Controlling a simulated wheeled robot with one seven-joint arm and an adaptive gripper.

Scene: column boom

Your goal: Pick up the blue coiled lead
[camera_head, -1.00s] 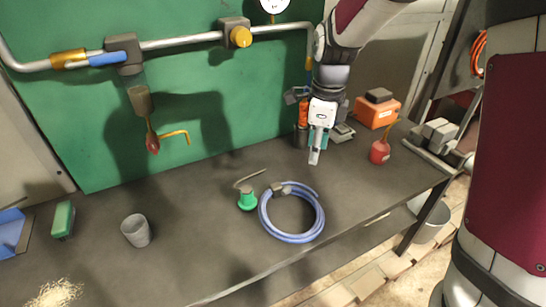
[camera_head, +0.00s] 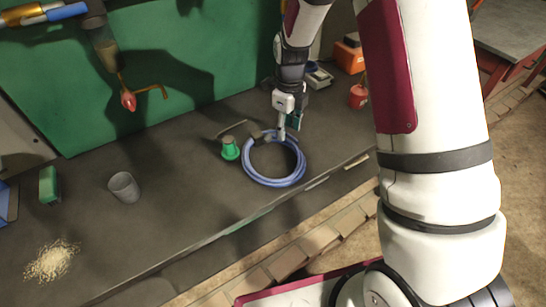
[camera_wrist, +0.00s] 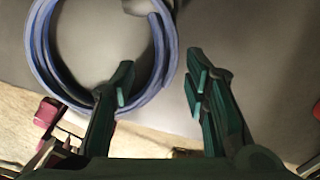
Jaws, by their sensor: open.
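The blue coiled lead (camera_head: 262,180) lies as a ring on the dark bench, near its front edge. In the wrist view the coil (camera_wrist: 42,50) fills the upper left, with a grey part at the top. My gripper (camera_head: 282,135) is at the far right side of the ring in the head view. In the wrist view my gripper (camera_wrist: 158,80) is open and empty. Its left finger overlaps the ring's strands in the picture and its right finger is outside the ring over bare bench. I cannot tell the height between fingertips and coil.
A green conical object (camera_head: 230,149) stands just left of the coil. A grey cup (camera_head: 124,187), a green block (camera_head: 48,185) and scattered grains (camera_head: 52,261) are further left. A red container (camera_head: 358,96) and an orange box (camera_head: 348,56) stand at the right. Overhead piping (camera_head: 45,14) runs at the back left.

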